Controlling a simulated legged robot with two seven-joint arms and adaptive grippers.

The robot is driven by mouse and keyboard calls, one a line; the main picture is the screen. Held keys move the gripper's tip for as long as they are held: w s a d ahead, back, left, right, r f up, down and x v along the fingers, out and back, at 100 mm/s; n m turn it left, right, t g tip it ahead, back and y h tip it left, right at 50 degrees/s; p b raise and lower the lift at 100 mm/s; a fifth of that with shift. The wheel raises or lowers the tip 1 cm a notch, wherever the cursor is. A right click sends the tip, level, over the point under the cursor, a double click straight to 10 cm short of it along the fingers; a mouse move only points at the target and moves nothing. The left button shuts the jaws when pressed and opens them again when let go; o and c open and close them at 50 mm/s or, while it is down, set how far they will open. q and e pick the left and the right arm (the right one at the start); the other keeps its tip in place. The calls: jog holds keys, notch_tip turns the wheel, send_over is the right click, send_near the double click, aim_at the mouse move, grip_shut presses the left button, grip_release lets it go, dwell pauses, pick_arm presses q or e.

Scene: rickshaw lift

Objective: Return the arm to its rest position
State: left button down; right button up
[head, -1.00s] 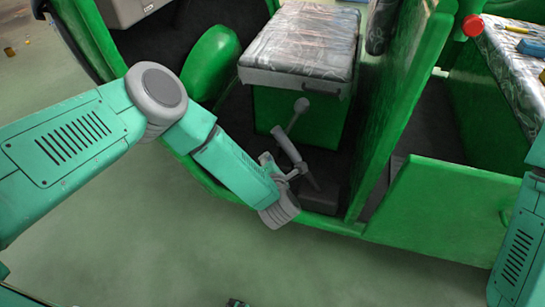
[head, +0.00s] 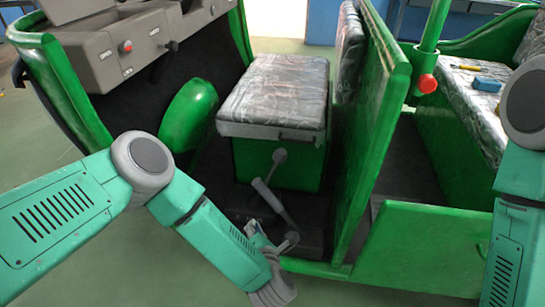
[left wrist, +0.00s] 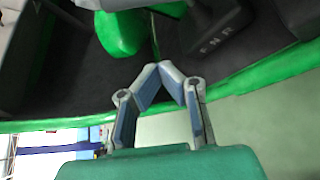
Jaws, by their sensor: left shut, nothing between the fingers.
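My left gripper (head: 280,240) is in front of the open side of the green rickshaw (head: 375,150), low near the floor edge. In the left wrist view its two fingers (left wrist: 172,70) meet at the tips, with nothing between them. In the head view the grey lever (head: 270,195) stands on the rickshaw floor just above and behind the gripper. Whether they touch cannot be told. A dark floor block marked F N R (left wrist: 215,35) shows beyond the fingers in the left wrist view. My right arm shows at the right edge, and its gripper is out of the picture.
The plastic-wrapped driver's seat (head: 278,95) and green wheel arch (head: 188,112) are behind the lever. A green side panel (head: 425,245) runs to the right. Tools lie on the rear seat (head: 470,90). The floor in front (head: 190,265) is clear.

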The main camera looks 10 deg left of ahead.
pick_arm(q)
jog(key=shift+d, duration=0.15)
jog(key=s+a+f+m+g+h+p, duration=0.25)
jog(key=s+m+g+h, duration=0.35)
jog(key=s+m, duration=0.95)
jog(key=s+a+r+m+g+p, duration=0.1)
jog(key=s+a+r+m+g, duration=0.1)
jog(key=s+a+m, duration=0.4)
jog(key=s+a+r+m+g+p, duration=0.1)
jog(key=s+a+r+m+g, duration=0.2)
jog(key=s+a+m, duration=0.4)
jog(key=shift+s+a+r+m+g, duration=0.25)
jog(key=shift+s+a+m+g, duration=0.05)
jog(key=shift+m+g, duration=0.45)
jog(key=shift+w, duration=0.1)
